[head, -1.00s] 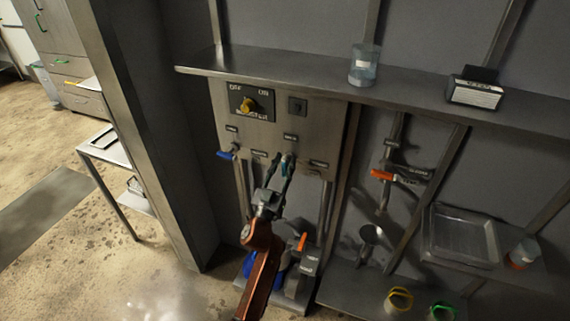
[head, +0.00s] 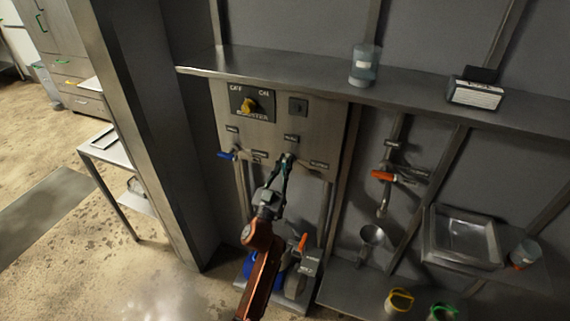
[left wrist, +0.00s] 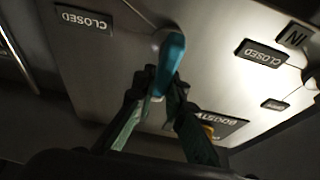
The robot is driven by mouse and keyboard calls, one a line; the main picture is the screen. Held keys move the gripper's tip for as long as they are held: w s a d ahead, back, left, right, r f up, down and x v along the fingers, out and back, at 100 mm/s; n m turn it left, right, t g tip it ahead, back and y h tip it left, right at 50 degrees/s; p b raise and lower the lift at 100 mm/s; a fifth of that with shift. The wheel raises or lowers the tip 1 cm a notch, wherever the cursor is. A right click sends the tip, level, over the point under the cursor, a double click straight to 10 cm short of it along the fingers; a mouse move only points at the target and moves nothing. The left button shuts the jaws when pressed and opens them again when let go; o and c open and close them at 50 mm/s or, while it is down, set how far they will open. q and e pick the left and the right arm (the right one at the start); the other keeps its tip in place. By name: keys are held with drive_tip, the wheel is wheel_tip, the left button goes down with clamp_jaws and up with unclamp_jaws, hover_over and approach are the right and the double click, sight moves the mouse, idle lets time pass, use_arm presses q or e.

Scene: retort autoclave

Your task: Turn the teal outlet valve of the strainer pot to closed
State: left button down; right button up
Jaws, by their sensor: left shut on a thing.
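The teal valve handle (left wrist: 171,62) shows in the left wrist view, sticking out from a steel panel. My left gripper (left wrist: 163,84) has its dark fingertips on both sides of the handle's lower end and is shut on it. In the head view the left gripper (head: 287,160) reaches up to the panel and mostly hides the handle. A CLOSED plate (left wrist: 84,19) is to the left of the handle in the wrist view, and another CLOSED plate (left wrist: 261,53) is to the right. My right gripper is not in view.
A blue-handled valve (head: 226,155) is left on the same panel (head: 265,135), below a yellow booster knob (head: 249,105). An orange-handled valve (head: 383,176) is on piping to the right. A shelf (head: 410,94) runs above. Blue and grey equipment (head: 305,265) stands below.

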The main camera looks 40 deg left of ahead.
use_arm(q)
drive_tip(key=shift+d+r+m+h+p, duration=0.15)
drive_tip(key=shift+m+h+p, duration=0.35)
drive_tip(key=shift+m, duration=0.5)
drive_tip(key=m+h+p, duration=0.1)
drive_tip(key=m+p, duration=0.1)
drive_tip(key=m, duration=0.1)
drive_tip(key=shift+d+m+h, duration=0.15)
drive_tip(key=shift+m+h, duration=0.15)
drive_tip(key=m+g+h+p, duration=0.1)
drive_tip(key=m+p, duration=0.3)
drive_tip(key=m, duration=0.1)
drive_tip(key=d+f+m+g+h+p, duration=0.1)
drive_tip(key=m+h+p, duration=0.1)
drive_tip(key=m+p, duration=0.2)
drive_tip(key=f+m+g+h+p, duration=0.1)
drive_tip(key=m+g+h+p, duration=0.1)
drive_tip(key=m+p, duration=0.2)
drive_tip(key=shift+w+d+f+m, duration=0.1)
drive_tip(key=shift+m, duration=0.85)
drive_tip(key=shift+w+d+f+m, duration=0.1)
drive_tip(key=shift+m, duration=0.85)
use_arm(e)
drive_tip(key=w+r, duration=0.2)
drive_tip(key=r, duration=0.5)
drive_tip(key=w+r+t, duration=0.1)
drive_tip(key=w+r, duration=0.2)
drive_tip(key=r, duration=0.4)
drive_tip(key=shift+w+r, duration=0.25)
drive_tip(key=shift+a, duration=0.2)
